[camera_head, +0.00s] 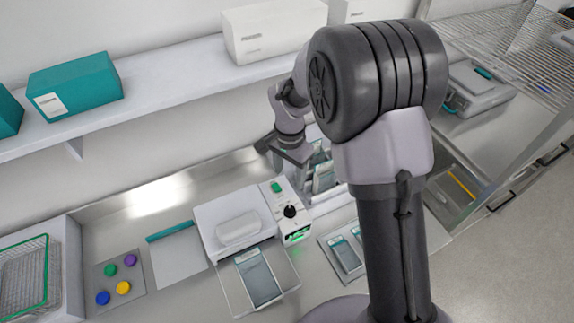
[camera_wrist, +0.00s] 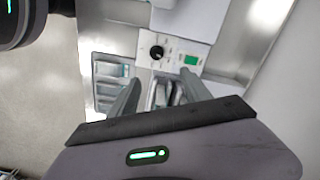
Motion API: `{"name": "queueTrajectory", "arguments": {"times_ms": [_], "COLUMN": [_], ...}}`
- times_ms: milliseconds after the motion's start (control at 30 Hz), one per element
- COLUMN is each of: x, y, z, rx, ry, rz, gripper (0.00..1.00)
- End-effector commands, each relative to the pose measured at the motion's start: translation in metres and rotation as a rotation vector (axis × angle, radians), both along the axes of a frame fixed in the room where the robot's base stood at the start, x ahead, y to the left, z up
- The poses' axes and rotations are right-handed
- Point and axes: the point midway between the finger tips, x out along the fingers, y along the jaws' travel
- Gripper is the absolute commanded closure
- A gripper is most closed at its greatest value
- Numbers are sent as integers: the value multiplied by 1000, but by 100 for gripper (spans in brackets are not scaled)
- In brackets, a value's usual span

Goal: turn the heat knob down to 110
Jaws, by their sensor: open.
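The heat knob (camera_head: 290,211) is a round black dial on the white top panel of a sealer-like machine (camera_head: 219,211). It also shows in the wrist view (camera_wrist: 156,52), where its pale mark is too small to read. A green button (camera_head: 276,187) sits behind it on the same panel, and a green-lit display (camera_head: 297,235) is on the front face; its digits are unreadable. My gripper (camera_wrist: 160,79) is open and empty, its two fingers spread apart. In the head view it hangs behind the knob, above the back of the machine, apart from the knob.
A rack of pouches (camera_head: 323,178) stands right behind the machine, close to my gripper. A tray with pouches (camera_head: 345,252) lies to the right. Coloured discs on a grey mat (camera_head: 136,296) and a wire basket (camera_head: 25,275) are at left. A shelf with boxes (camera_head: 75,84) runs above.

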Motion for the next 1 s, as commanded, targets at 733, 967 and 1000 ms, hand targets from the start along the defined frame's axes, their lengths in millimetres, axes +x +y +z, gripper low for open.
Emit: {"name": "queueTrajectory", "arguments": {"times_ms": [733,967,1000], "x": [-2,-2,-2], "y": [-1,-1,-1], "z": [-166,-174,-174], "rx": [0,0,0], "ry": [3,1,1], "rz": [2,1,1], "gripper": [44,44,44]}}
